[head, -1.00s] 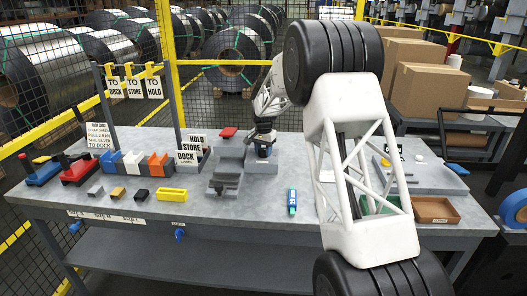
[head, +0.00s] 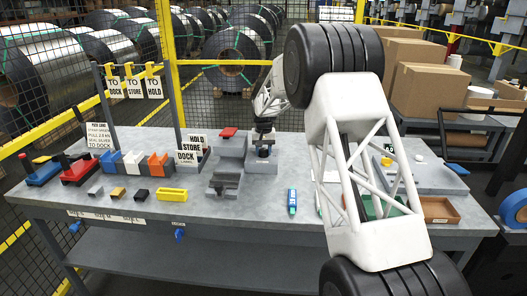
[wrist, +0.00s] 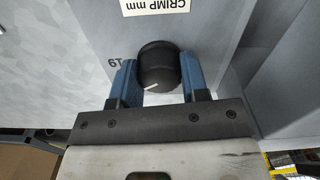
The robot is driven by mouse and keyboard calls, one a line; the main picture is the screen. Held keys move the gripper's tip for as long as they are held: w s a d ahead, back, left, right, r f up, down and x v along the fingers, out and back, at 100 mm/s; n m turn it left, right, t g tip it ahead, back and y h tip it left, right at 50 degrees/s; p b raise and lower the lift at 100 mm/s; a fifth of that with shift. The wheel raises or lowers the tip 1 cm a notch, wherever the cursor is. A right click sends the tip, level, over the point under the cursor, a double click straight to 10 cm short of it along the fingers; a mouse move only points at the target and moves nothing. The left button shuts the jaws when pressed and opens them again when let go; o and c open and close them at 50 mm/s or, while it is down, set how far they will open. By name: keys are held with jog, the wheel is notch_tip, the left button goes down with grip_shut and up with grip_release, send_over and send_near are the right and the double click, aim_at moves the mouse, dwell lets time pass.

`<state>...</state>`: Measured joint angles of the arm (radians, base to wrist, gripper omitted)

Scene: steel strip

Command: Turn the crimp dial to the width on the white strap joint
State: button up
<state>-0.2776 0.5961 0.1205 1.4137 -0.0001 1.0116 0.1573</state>
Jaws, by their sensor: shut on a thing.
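The crimp dial (wrist: 157,65) is a round black knob with a short white pointer line, on a grey box face. In the wrist view the pointer lies on the dial's lower part. An upside-down "19" is printed left of the dial, and an upside-down "CRIMP mm" label (wrist: 167,4) is above it. My gripper (wrist: 160,80) is shut on the dial, one blue finger on each side. In the head view my gripper (head: 263,150) is small at the grey block (head: 262,166). A white piece (head: 132,161) stands between blue and orange ones; I cannot read any width on it.
Blue and red hand tools (head: 78,170) lie at the left of the bench (head: 235,208). A yellow block (head: 172,194), a grey fixture (head: 224,184) and a blue-green marker (head: 292,201) lie nearer the front. A brown tray (head: 440,210) is at right. Signs stand behind.

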aim_at(264, 150)
jog(key=n, duration=1.2)
dwell(0.6)
jog(key=o, duration=0.9)
jog(key=shift+r, duration=0.1)
jog(key=shift+r, duration=3.85)
